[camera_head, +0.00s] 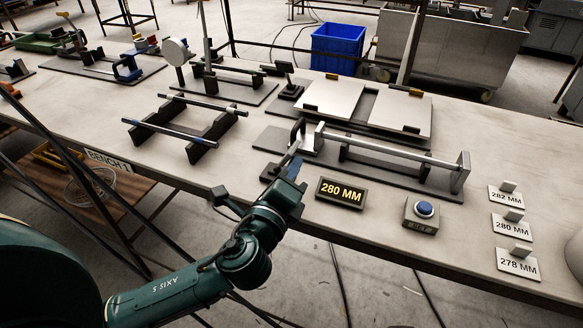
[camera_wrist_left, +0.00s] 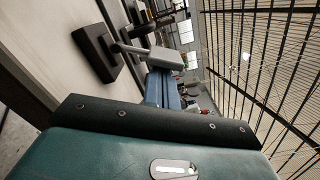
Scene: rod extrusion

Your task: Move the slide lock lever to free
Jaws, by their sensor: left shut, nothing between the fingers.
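The slide gauge (camera_head: 385,152) lies near the front of the bench, with a silver bar running between a left block and a right end plate on a dark base. No free or locked marking is legible. My left gripper (camera_head: 295,150) is shut and empty, its tips close beside the lever; I cannot tell whether they touch. The left wrist view shows the blue fingers (camera_wrist_left: 162,88) and a grey piece at their tips. My right gripper is out of view.
A "280 MM" display (camera_head: 341,192) and a blue button box (camera_head: 423,211) stand in front of the gauge. Cards for 282, 280 (camera_head: 513,226) and 278 MM stand at right. A rod rack (camera_head: 184,127) is left, and pale plates (camera_head: 397,111) lie behind.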

